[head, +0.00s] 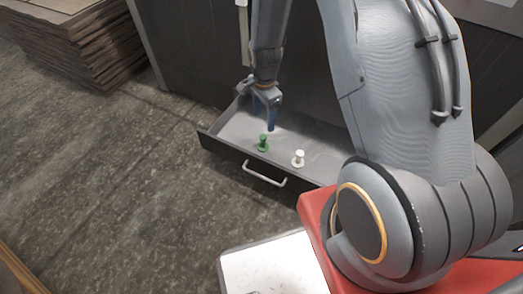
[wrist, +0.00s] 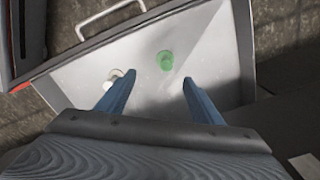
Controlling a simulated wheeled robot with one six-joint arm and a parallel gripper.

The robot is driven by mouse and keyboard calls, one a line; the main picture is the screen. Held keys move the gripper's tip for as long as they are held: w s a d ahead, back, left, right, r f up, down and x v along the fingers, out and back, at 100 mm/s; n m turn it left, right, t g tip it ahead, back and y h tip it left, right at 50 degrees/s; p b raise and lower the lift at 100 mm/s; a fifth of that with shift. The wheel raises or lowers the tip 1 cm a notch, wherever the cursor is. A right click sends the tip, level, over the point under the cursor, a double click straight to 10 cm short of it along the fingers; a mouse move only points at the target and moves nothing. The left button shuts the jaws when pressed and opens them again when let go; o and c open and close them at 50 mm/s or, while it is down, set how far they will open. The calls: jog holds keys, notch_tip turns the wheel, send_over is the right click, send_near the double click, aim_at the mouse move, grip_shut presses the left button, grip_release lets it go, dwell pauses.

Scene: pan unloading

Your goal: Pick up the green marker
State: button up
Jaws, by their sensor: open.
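The green marker (head: 263,143) stands in an open drawer (head: 226,147), near the drawer's front wall. In the wrist view the green marker (wrist: 165,60) is ahead of the fingertips, between their lines and nearer the right one. My gripper (head: 265,120) is over the drawer, just behind the green marker in the head view. In the wrist view my gripper (wrist: 152,82) shows two blue fingers spread apart with nothing between them. A white marker (head: 298,159) stands to the right of the green one; it also shows in the wrist view (wrist: 112,78), partly hidden by the left finger.
The drawer has a light handle (head: 264,175) on its front and low walls around the markers. A dark cabinet (head: 195,50) rises behind it. A stack of brown boards (head: 85,45) is at the upper left. A white surface (head: 272,268) is at the bottom. Floor left of the drawer is clear.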

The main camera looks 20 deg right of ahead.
jog(key=m+b, duration=0.2)
jog(key=b, duration=0.1)
send_over(263, 142)
jog(key=w, duration=0.2)
jog(key=f, duration=0.8)
jog(key=shift+s+f, duration=0.2)
jog(key=shift+f, duration=0.2)
jog(key=shift+f+b, duration=0.75)
jog(key=shift+f, duration=0.75)
jog(key=shift+s+d+f+b, duration=0.15)
jog(key=shift+f+b, duration=0.7)
jog(key=shift+f, duration=0.45)
jog(key=shift+s+a+f+b, duration=0.1)
jog(key=shift+f+b, duration=0.7)
jog(key=shift+f, duration=0.45)
jog(key=c, duration=1.4)
